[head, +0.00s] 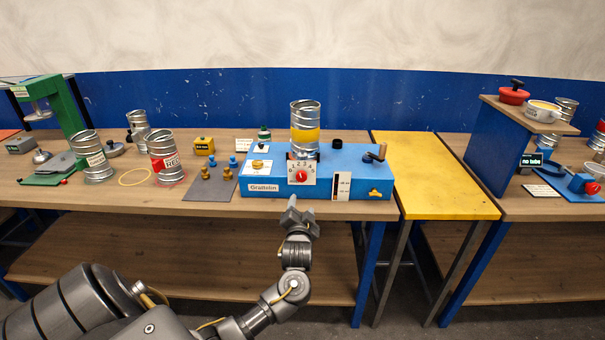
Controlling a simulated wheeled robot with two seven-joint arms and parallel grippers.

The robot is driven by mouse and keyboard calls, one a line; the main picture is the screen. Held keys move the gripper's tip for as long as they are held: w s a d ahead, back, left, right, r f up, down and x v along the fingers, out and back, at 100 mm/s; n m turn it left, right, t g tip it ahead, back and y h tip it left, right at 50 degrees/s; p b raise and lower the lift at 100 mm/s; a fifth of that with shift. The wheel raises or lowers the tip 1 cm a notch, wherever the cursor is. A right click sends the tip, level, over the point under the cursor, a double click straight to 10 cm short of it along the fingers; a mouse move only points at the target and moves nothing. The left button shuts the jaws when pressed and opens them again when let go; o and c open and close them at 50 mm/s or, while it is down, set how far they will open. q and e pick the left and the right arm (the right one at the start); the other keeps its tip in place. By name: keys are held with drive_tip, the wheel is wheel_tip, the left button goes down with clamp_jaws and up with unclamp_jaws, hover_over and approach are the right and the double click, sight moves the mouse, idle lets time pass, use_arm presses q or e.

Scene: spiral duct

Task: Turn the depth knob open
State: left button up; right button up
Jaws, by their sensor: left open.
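The blue machine (268,203) labelled "Grallolm" sits on the wooden bench. On its front is a white dial plate with numbers and a red round knob (302,176); I take this for the depth knob, though no label naming it is readable. A ribbed metal duct piece with a yellow band (305,138) stands upright on the machine, above the dial. My left gripper (296,207) is open and empty, just in front of and below the dial, apart from the red knob. My right gripper is out of view.
The machine also carries a black knob (337,143), a lever (375,153) and a yellow handle (376,193). Metal ducts (165,157) and a green press (63,118) stand to the left. A yellow table (430,180) to the right is bare.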

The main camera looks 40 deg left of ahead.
sight(302, 178)
use_arm(q)
drive_tip(key=w+a+r, duration=0.1)
drive_tip(key=w+a, duration=0.1)
drive_tip(key=w+a+r+p, duration=0.1)
drive_tip(key=w+a, duration=0.1)
drive_tip(key=w, duration=0.1)
drive_tip(key=w+a+r, duration=0.1)
drive_tip(key=w+a, duration=0.1)
drive_tip(key=shift+w+a+r+p, duration=0.15)
drive_tip(key=shift+w+p, duration=0.15)
drive_tip(key=shift+p, duration=0.05)
drive_tip(key=shift+w+a, duration=0.35)
drive_tip(key=shift+w, duration=0.1)
drive_tip(key=shift+c, duration=0.4)
drive_tip(key=c, duration=0.7)
drive_tip(key=shift+d, duration=0.2)
drive_tip(key=shift+c, duration=1)
drive_tip(key=shift+a, duration=0.15)
drive_tip(key=shift+n, duration=0.4)
